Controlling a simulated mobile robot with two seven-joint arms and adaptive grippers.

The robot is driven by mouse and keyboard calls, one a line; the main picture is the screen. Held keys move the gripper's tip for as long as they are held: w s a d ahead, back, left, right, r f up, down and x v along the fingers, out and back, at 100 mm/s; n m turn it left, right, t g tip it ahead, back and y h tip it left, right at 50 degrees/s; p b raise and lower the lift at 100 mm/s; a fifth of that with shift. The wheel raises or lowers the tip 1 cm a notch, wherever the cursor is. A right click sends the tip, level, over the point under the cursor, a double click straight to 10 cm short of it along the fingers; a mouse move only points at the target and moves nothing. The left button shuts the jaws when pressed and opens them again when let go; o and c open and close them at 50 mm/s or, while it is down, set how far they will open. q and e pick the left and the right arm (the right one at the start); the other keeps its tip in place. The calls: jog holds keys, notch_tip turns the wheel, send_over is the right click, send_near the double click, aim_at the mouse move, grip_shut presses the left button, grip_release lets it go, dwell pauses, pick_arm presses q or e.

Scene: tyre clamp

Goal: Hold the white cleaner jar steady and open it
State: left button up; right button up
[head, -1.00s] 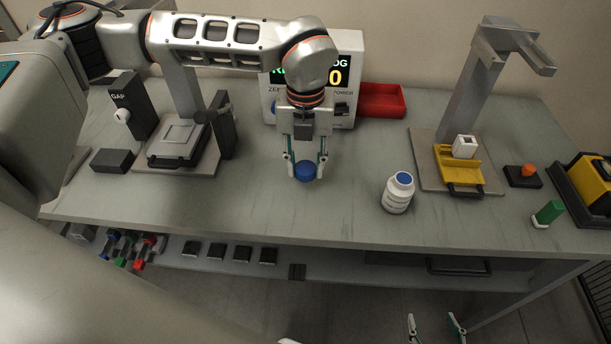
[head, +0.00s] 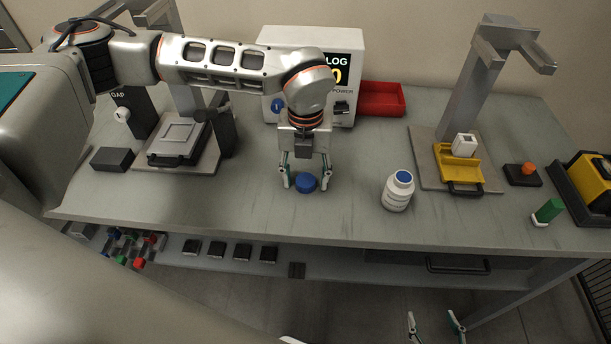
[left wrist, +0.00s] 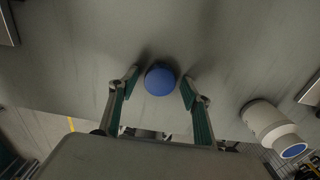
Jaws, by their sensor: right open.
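The white cleaner jar (head: 397,193) stands upright on the table, right of my left gripper, with no gripper touching it. Its white neck ring shows blue inside; it also shows in the left wrist view (left wrist: 268,125). A round blue cap (head: 306,183) lies flat on the table, apart from the jar. My left gripper (head: 306,186) is open above the table, its fingers on either side of the cap. In the left wrist view the cap (left wrist: 159,80) has a gap to both fingers. My right gripper (head: 436,322) is open and empty, low in front of the table.
A yellow fixture (head: 457,166) on a grey plate stands right of the jar, with an orange button (head: 527,169) and a green piece (head: 549,210) further right. A red bin (head: 381,98) and a display box (head: 345,50) are behind. Table between cap and jar is clear.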

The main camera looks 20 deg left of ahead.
aim_at(305, 180)
pick_arm(q)
jog(key=shift+r, duration=0.1)
notch_tip(305, 180, up, 12)
jog(key=b, duration=0.1)
dwell(0.5)
